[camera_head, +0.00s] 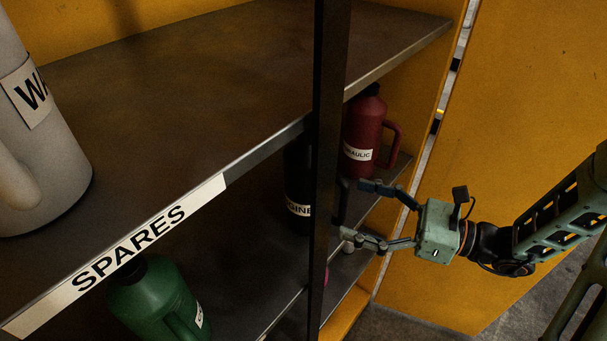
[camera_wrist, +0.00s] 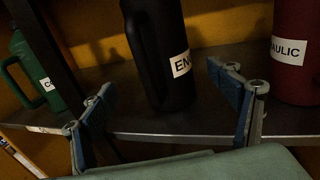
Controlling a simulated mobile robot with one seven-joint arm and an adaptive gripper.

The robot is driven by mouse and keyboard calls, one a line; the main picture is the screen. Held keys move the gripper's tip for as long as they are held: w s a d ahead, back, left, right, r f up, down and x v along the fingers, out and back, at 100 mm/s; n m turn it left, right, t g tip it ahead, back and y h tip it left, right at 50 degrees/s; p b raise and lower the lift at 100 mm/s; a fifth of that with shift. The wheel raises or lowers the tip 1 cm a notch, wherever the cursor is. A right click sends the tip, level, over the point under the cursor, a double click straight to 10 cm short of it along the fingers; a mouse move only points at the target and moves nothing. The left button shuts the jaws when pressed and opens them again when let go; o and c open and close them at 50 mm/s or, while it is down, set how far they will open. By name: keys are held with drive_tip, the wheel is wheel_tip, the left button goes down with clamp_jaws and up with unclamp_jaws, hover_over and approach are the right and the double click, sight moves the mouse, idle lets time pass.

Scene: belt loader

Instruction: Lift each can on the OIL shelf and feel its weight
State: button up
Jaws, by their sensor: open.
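A black can with a white label reading "ENG…" (camera_wrist: 155,45) stands upright on the shelf below the SPARES shelf; in the head view it (camera_head: 296,188) is partly hidden by a dark post. A red can labelled "…RAULIC" (camera_head: 368,125) stands to its right and also shows in the wrist view (camera_wrist: 298,80). A green can (camera_head: 150,300) stands to the left, also in the wrist view (camera_wrist: 42,62). My gripper (camera_head: 354,212) is open and empty at the shelf front. In the wrist view its fingers (camera_wrist: 165,85) are spread in front of the black can, apart from it. No OIL sign is visible.
The dark upright post (camera_head: 331,120) stands at the shelf front, close to my fingertips. The SPARES shelf (camera_head: 200,85) overhangs the cans and bears a large pale can marked "WA…" (camera_head: 50,130). A yellow panel (camera_head: 520,120) stands at the right.

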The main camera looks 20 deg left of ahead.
sight(307, 172)
drive_tip(key=shift+w+a+r, duration=0.25)
drive_tip(key=shift+r, duration=0.05)
drive_tip(key=a, duration=0.5)
drive_tip(key=a+p, duration=0.1)
drive_tip(key=a, duration=0.4)
drive_tip(key=shift+w+a+r, duration=0.1)
drive_tip(key=shift+a+r, duration=0.1)
drive_tip(key=c, duration=1.3)
drive_tip(key=shift+r, duration=0.1)
drive_tip(key=d+r, duration=0.1)
drive_tip(key=d, duration=0.5)
drive_tip(key=d+r, duration=0.1)
drive_tip(key=d, duration=0.5)
drive_tip(key=d+r, duration=0.1)
drive_tip(key=d, duration=0.5)
drive_tip(key=shift+s+d+r+b, duration=0.1)
drive_tip(key=shift+s+r+b, duration=0.1)
drive_tip(key=shift+b, duration=0.2)
